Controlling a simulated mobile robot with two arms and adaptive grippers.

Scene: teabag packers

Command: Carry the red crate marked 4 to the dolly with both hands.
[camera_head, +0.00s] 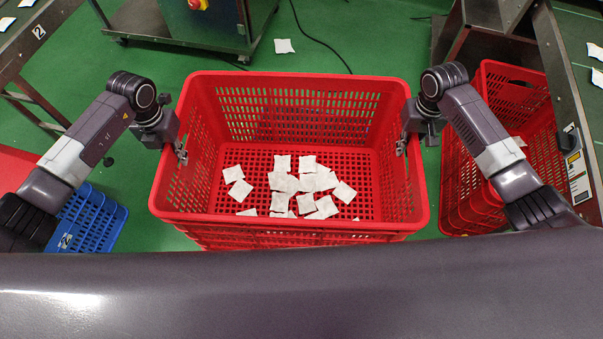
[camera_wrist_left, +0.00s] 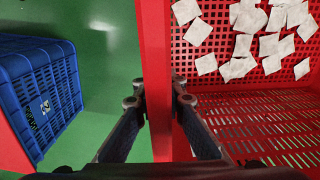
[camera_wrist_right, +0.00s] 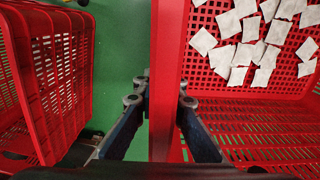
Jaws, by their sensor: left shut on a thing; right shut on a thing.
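A red crate (camera_head: 290,224) with slotted walls fills the middle of the head view, close in front of my body. Several white teabags (camera_head: 305,187) lie loose on its floor. No number 4 shows on the faces in view. My left gripper (camera_head: 181,152) is shut on the crate's left wall; in the left wrist view its fingers (camera_wrist_left: 159,102) sit on both sides of the red rim. My right gripper (camera_head: 401,148) is shut on the right wall; the right wrist view shows its fingers (camera_wrist_right: 165,100) astride the rim. I cannot identify a dolly.
A blue crate (camera_head: 92,217) stands on the floor at the left; it also shows in the left wrist view (camera_wrist_left: 40,90). Other red crates (camera_head: 505,100) stand at the right beside a machine. Green floor (camera_head: 335,40) with a black cable and one teabag (camera_head: 284,46) lies beyond the crate.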

